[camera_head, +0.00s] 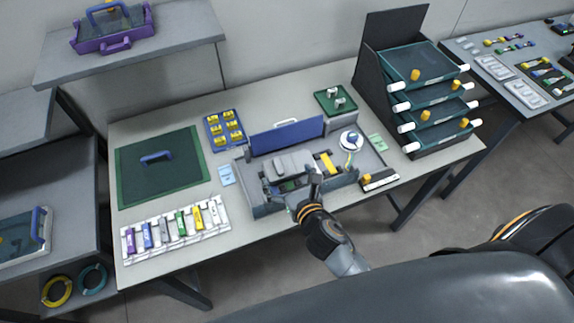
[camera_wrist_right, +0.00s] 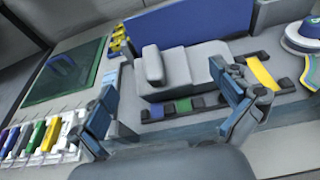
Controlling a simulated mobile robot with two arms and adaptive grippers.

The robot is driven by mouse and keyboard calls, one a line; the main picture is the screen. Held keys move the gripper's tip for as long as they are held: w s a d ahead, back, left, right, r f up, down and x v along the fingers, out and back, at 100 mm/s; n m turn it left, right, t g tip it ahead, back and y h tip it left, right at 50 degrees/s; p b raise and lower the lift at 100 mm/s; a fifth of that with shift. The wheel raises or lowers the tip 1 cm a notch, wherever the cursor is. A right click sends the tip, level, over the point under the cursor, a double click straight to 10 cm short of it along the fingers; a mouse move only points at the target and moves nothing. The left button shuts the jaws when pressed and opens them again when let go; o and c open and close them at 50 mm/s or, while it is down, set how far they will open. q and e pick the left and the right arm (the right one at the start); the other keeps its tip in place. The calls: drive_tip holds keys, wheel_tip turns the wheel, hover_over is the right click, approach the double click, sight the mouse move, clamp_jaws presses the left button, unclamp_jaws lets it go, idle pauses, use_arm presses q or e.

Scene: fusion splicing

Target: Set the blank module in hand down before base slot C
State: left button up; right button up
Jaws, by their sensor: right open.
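My right gripper (camera_head: 303,190) is at the front edge of the grey base (camera_head: 263,208). In the right wrist view its two fingers (camera_wrist_right: 168,85) are spread apart, and I see nothing clasped between them. A light grey block with a raised tab (camera_wrist_right: 153,65) lies beyond and between the fingers, on the base. It also shows in the head view (camera_head: 290,163). Coloured modules sit in the base: a blue one (camera_wrist_right: 155,112), a green one (camera_wrist_right: 184,105) and a yellow one (camera_wrist_right: 262,75). I cannot read slot C or tell which piece is the blank module. My left gripper is out of view.
A white rack (camera_head: 177,252) of several coloured modules stands at the front left. A blue panel (camera_head: 287,136) rises behind the base. A green mat (camera_head: 135,185), a blue tray of yellow parts (camera_head: 211,120) and a drawer rack (camera_head: 381,46) surround it.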

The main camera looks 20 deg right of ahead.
sight(279, 164)
drive_tip(key=shift+w+f, duration=0.1)
drive_tip(key=shift+w, duration=0.4)
drive_tip(key=x, duration=0.1)
drive_tip(key=p+x, duration=0.1)
drive_tip(key=x, duration=0.1)
drive_tip(key=shift+w+a+f, duration=0.1)
drive_tip(key=shift+w+a, duration=0.15)
drive_tip(key=shift+w+f, duration=0.15)
drive_tip(key=shift+w, duration=0.2)
drive_tip(key=c, duration=1.4)
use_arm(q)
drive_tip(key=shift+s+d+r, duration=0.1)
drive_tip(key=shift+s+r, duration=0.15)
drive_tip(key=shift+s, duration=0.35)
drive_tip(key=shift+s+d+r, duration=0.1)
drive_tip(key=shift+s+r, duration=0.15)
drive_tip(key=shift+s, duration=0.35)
